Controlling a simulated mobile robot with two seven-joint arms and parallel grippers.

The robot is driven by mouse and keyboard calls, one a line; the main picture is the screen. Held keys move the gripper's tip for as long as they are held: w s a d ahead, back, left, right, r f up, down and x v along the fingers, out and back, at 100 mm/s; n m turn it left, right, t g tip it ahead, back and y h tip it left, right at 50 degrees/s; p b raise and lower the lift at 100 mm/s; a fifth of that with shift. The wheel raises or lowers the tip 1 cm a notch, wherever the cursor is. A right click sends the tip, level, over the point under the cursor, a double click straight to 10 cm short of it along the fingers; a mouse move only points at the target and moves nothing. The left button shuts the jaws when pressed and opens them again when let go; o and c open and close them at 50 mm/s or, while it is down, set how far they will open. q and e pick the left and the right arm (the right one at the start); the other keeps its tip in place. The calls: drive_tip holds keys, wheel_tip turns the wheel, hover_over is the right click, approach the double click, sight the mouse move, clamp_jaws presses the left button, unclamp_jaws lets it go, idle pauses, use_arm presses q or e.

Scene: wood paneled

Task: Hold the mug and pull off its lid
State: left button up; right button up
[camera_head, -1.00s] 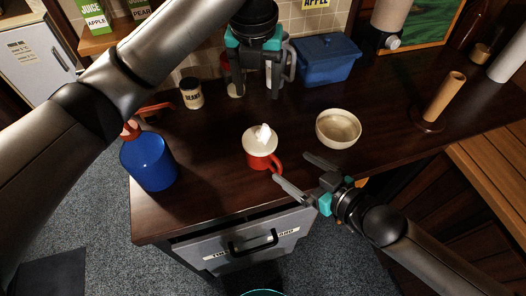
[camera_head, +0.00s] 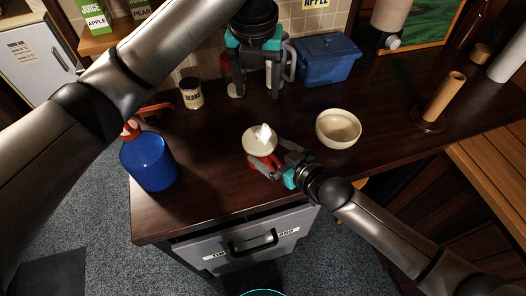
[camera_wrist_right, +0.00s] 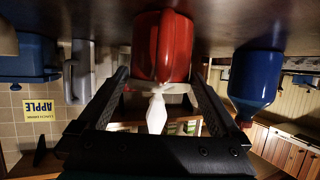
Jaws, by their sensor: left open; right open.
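The red mug (camera_head: 256,162) stands on the dark counter, capped by a cream lid (camera_head: 253,145) with a white, pointed knob (camera_head: 265,132). My right gripper (camera_head: 268,163) is at the mug's front right, its fingers partly hiding the mug. In the right wrist view, which is upside down, the mug (camera_wrist_right: 163,45) with its handle facing the camera sits between the open fingers (camera_wrist_right: 160,78); the lid and knob (camera_wrist_right: 156,115) show below it. My left gripper (camera_head: 257,92) is open and empty, pointing down over the counter behind the mug.
A cream bowl (camera_head: 338,128) stands right of the mug, and a blue bottle (camera_head: 149,161) stands left. A beans can (camera_head: 191,93), a grey pitcher (camera_head: 289,62) and a blue box (camera_head: 326,60) are at the back. A drawer (camera_head: 245,246) is below the counter edge.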

clamp_jaws()
idle(0.8)
